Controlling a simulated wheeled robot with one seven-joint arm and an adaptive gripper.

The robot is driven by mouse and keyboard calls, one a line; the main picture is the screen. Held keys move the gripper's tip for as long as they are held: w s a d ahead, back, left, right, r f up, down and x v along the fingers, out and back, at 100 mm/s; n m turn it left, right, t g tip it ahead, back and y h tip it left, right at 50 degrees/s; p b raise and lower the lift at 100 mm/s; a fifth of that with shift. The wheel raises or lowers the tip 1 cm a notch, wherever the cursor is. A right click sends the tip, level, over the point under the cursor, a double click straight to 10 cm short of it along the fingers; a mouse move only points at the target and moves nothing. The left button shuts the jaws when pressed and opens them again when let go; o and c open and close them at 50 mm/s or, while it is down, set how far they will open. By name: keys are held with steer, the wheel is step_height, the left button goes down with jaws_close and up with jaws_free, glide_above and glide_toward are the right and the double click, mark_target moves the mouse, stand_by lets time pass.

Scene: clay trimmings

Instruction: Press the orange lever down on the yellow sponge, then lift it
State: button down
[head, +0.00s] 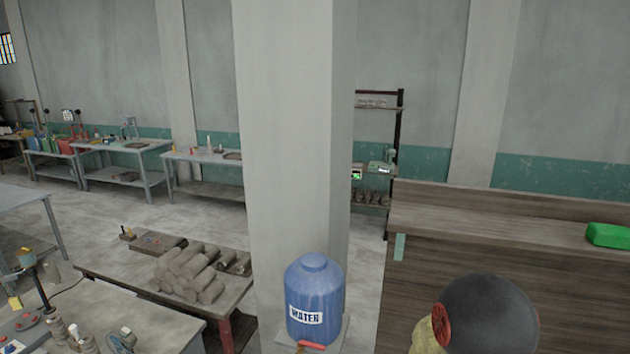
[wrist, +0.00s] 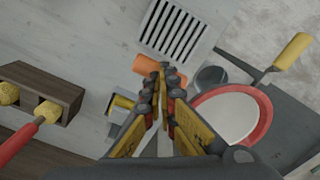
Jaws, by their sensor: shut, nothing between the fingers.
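In the wrist view my gripper (wrist: 163,75) is shut and empty, its fingertips together at the middle. An orange piece (wrist: 146,63), likely the lever, shows just behind the fingertips and partly hidden by them; I cannot tell if they touch. In the head view an orange-red lever (head: 312,345) shows at the foot of a blue water barrel (head: 314,275), cut by the lower edge. A small yellow piece (wrist: 122,102) lies left of the fingers in the wrist view; I cannot tell whether it is the sponge. My gripper is not clear in the head view.
The wrist view shows a slotted grate (wrist: 205,35), a red-rimmed white bowl (wrist: 262,112), a yellow-handled tool (wrist: 292,50) and a dark wooden holder (wrist: 66,92) with yellow round ends. In the head view a pillar (head: 290,130) stands behind the barrel and a wooden counter (head: 480,245) at right.

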steer(key=shift+r, duration=0.1)
stand_by(0.3)
steer(key=shift+r+p, duration=2.3)
steer(key=shift+r, duration=1.15)
